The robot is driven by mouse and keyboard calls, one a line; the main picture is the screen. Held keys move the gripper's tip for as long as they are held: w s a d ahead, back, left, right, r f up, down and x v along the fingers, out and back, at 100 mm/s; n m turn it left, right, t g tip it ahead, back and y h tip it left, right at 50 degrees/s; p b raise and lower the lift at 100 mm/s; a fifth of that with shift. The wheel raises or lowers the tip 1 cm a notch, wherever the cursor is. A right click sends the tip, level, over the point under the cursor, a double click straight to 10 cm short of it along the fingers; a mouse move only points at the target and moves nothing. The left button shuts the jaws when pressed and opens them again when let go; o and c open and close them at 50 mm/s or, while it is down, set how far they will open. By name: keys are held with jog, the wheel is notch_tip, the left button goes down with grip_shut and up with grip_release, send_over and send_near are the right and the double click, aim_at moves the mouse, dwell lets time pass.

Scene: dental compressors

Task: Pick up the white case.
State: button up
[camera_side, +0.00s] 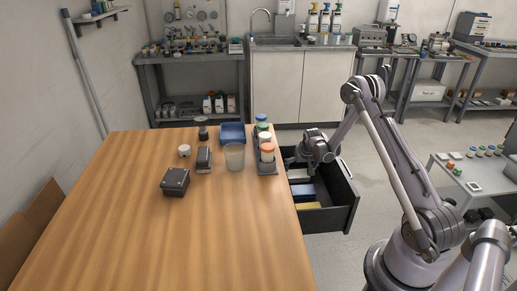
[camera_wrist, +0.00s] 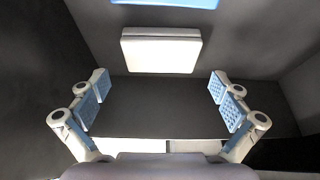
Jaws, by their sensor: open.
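The white case (camera_wrist: 161,50) is a flat, pale box lying on the dark drawer floor in the wrist view, with its near side edge showing. In the side view the white case (camera_side: 298,173) is a small pale patch inside the open drawer, partly hidden by my gripper. My gripper (camera_wrist: 161,93) is open and empty, its blue-padded fingers wide apart. The case lies above the line between the fingertips in the wrist view, apart from both fingers. In the side view my gripper (camera_side: 303,158) is at the far part of the drawer.
The drawer (camera_side: 344,207) has dark walls around my gripper. A blue item (camera_wrist: 180,2) lies beyond the case; a yellow item (camera_side: 307,205) is nearer the drawer's front in the side view. The wooden table (camera_side: 200,245) beside it holds a beaker (camera_side: 234,157) and orange-lidded jar (camera_side: 267,152).

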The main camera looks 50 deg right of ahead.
aim_at(298, 173)
jog(key=shift+x, duration=2.3)
jog(key=c, duration=0.8)
jog(key=shift+r, duration=0.15)
